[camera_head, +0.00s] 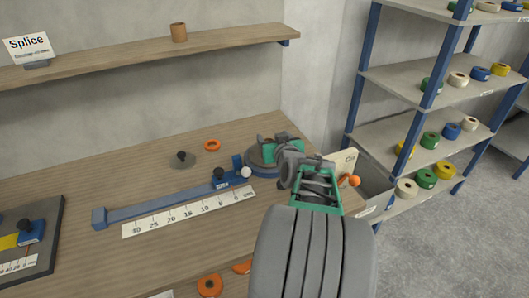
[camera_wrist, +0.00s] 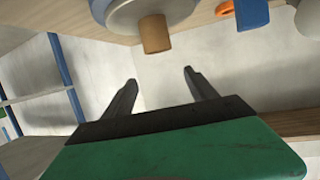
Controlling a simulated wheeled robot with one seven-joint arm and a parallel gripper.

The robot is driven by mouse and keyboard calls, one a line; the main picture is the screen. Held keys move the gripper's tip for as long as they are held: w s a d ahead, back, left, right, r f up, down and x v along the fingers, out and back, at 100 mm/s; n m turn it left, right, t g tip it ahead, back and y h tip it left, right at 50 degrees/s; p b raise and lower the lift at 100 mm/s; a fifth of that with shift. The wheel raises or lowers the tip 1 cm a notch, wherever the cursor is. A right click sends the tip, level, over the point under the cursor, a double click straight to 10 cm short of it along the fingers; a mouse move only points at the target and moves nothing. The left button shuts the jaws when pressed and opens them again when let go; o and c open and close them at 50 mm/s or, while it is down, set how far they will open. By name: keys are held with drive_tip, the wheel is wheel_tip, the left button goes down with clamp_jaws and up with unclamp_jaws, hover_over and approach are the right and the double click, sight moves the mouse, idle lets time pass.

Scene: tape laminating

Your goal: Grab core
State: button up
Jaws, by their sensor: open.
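In the wrist view, whose picture is turned over, a brown cylindrical core (camera_wrist: 155,36) sits on a round grey base (camera_wrist: 170,8) on the table. My gripper (camera_wrist: 160,78) is open with nothing between its fingers. The core on the base lies just beyond the fingertips, apart from them. In the head view my gripper (camera_head: 267,139) is over the round grey base (camera_head: 259,158) at the table's right side and hides the core there.
A blue rail (camera_head: 165,201) and a number scale (camera_head: 190,212) lie left of the base. A dark-knobbed disc (camera_head: 182,159) and an orange ring (camera_head: 212,145) lie behind the rail. A wall shelf (camera_head: 100,62) overhangs the table's back. Racks (camera_head: 400,130) with tape rolls stand right.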

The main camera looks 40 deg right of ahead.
wheel_tip(320, 180, down, 4)
drive_tip(key=b, duration=0.3)
drive_tip(key=shift+w+f, duration=0.15)
drive_tip(key=shift+f, duration=0.05)
drive_tip(key=x, duration=0.7)
drive_tip(key=shift+w+f+p, duration=0.35)
drive_tip(key=shift+p, duration=0.05)
drive_tip(key=shift+c, duration=0.2)
drive_tip(key=c, duration=1.4)
